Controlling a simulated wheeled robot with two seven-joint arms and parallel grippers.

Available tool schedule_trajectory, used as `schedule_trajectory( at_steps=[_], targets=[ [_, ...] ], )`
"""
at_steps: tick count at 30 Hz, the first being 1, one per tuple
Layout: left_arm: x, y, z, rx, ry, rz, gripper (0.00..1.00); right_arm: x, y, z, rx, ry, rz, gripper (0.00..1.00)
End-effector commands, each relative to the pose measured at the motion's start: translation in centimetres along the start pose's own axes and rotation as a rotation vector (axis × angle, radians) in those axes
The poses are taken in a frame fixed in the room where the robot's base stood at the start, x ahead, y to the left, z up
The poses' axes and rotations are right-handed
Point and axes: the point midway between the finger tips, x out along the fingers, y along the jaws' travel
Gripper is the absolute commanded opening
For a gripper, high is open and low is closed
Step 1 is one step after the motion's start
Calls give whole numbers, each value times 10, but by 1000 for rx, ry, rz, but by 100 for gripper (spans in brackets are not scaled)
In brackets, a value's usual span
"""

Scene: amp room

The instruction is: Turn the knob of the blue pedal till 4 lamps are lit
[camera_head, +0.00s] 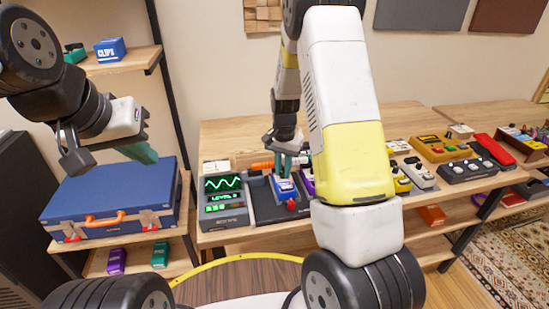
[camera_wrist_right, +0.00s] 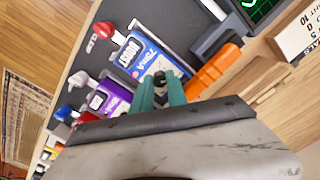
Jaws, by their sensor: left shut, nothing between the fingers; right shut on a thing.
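The blue pedal (camera_head: 285,186) sits on a dark board on the wooden bench. It also shows in the right wrist view (camera_wrist_right: 136,54), with white lettering and a red foot part. My right gripper (camera_head: 286,168) is over the pedal, its teal fingers shut on the dark knob (camera_wrist_right: 160,77) at the pedal's end. The fingers partly hide the knob, and its pointer cannot be made out. A meter (camera_head: 240,190) with a green wave and a "LEVEL" line stands left of the pedal; I cannot tell how many lamps are lit. My left gripper (camera_head: 145,152) is shut and empty, above the blue case.
A purple pedal (camera_wrist_right: 115,97) stands beside the blue one. An orange object (camera_wrist_right: 213,70) lies behind it. Several other pedals line the bench at right. A blue case (camera_head: 113,195) lies on the left shelf. My right arm hides part of the bench.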

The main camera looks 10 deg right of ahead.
Motion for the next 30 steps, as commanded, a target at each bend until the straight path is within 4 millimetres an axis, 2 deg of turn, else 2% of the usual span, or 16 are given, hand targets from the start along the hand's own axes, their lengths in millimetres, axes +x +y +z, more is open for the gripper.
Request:
schedule_trajectory(
  at_steps=[9,21,22,25,30],
  targets=[
    [0,0,0,0,0,0,0,0,0,0,88,1,0,0],
    [0,0,0,0,0,0,0,0,0,0,95,1,-1,0],
    [0,0,0,0,0,0,0,0,0,0,95,1,-1,22],
    [0,0,0,0,0,0,0,0,0,0,95,1,-1,41],
    [0,0,0,0,0,0,0,0,-1,0,94,1,-2,41]
  ],
)
